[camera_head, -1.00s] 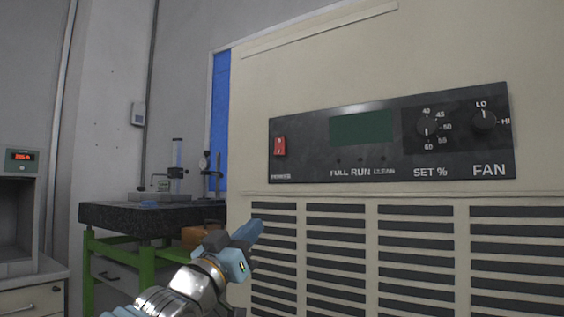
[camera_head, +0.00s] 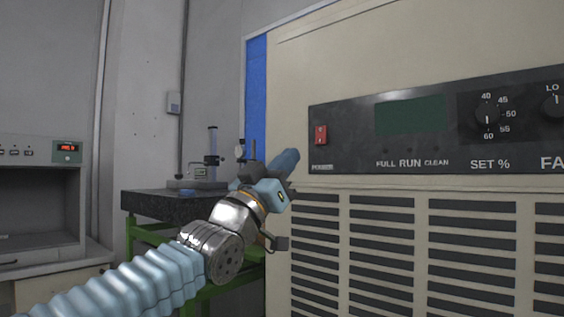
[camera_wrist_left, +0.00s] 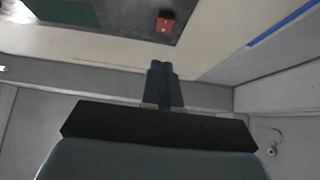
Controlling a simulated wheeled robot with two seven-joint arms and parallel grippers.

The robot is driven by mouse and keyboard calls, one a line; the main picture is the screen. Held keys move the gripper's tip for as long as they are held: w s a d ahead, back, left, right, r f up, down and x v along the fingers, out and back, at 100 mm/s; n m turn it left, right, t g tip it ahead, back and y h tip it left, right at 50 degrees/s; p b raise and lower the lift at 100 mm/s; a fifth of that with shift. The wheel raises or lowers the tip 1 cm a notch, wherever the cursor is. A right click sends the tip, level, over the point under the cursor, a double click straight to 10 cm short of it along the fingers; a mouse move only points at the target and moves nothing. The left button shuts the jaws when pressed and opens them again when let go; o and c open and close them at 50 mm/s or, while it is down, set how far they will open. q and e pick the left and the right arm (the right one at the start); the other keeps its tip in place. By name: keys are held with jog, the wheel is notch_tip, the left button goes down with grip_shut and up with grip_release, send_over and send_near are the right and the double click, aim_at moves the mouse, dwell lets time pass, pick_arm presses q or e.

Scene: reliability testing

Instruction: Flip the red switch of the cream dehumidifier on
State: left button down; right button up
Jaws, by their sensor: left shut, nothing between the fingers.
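The cream dehumidifier (camera_head: 290,80) fills the right of the head view, with a black control panel (camera_head: 350,115) above a slatted grille. The red switch (camera_head: 320,135) sits at the panel's left end. It also shows in the left wrist view as a red switch (camera_wrist_left: 166,23) near the top. My left gripper (camera_head: 291,158) is shut and empty, below and left of the switch in the head view and apart from it. In the left wrist view its closed fingers (camera_wrist_left: 161,68) point up the picture toward the panel, short of the switch. My right gripper is not in view.
The panel also has a dark green display (camera_head: 410,115) and a set dial (camera_head: 487,115). A dark bench (camera_head: 165,205) on a green frame stands behind my left arm. A grey apparatus with a red readout (camera_head: 67,147) is at far left.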

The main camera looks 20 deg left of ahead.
aim_at(321, 137)
pick_arm(q)
jog(key=p+x, duration=0.1)
jog(key=x, duration=0.1)
jog(key=f+x, duration=0.1)
jog(key=x, duration=0.2)
jog(key=w+p+x, duration=0.1)
jog(key=x, duration=0.1)
jog(key=shift+w+d+f+p, duration=0.1)
jog(key=shift+w+d+p, duration=0.15)
jog(key=shift+p, duration=0.1)
jog(key=shift+w+d+f, duration=0.15)
jog(key=shift+w+d, duration=0.05)
jog(key=shift+w, duration=0.3)
